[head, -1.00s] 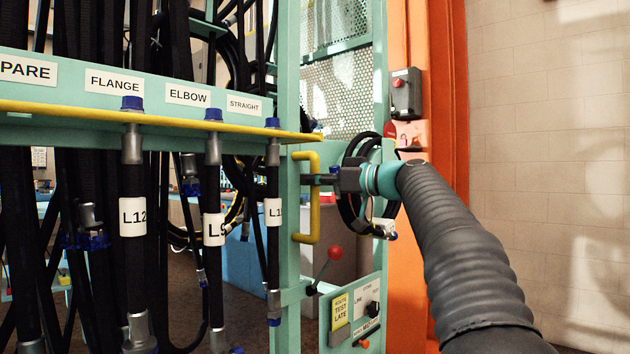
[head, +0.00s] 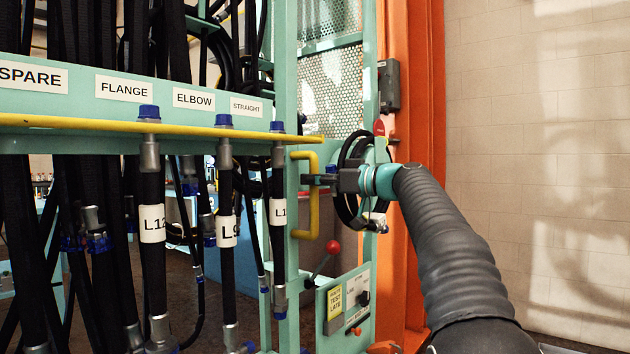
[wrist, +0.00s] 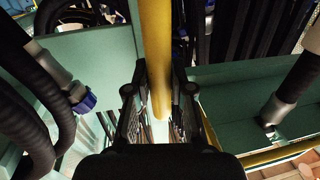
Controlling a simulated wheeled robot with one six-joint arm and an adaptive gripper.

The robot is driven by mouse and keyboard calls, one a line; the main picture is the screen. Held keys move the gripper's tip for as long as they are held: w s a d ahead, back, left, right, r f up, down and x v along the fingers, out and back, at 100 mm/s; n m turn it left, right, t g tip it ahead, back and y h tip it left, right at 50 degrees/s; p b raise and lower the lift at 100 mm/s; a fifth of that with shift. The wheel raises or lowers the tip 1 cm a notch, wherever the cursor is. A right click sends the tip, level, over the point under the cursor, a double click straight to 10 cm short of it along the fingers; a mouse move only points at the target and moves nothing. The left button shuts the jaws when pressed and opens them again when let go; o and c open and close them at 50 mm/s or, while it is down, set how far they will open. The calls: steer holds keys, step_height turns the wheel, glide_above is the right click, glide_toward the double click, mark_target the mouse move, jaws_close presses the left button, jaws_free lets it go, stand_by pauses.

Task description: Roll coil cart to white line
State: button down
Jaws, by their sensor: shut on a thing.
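The coil cart (head: 291,80) is a mint-green frame hung with black hoses under labels such as FLANGE, ELBOW and STRAIGHT. Its yellow upright handle (head: 315,219) is on the right-hand post. My gripper (head: 311,180) is shut around the handle's upright bar, with my arm reaching in from the right. In the wrist view the yellow bar (wrist: 156,40) runs between my two fingers (wrist: 158,92). No white line shows in either current view.
An orange post (head: 425,90) stands behind the cart's right end, with a plain pale wall (head: 540,130) to its right. A red-knobbed lever (head: 333,247) and a small control panel (head: 347,303) sit below the handle. A yellow rail (head: 100,121) crosses the cart's front.

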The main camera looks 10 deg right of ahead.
steer(key=c, duration=1)
jaws_free()
steer(key=shift+n+g, duration=0.3)
steer(key=shift+n, duration=0.1)
steer(key=a, duration=0.1)
steer(key=s+a, duration=0.2)
steer(key=shift+s+a+r, duration=0.1)
steer(key=shift+s+r, duration=0.15)
steer(key=shift+w, duration=0.15)
steer(key=shift+w+d+f, duration=0.1)
steer(key=shift+d, duration=0.3)
steer(key=v, duration=1.2)
steer(key=shift+f, duration=0.15)
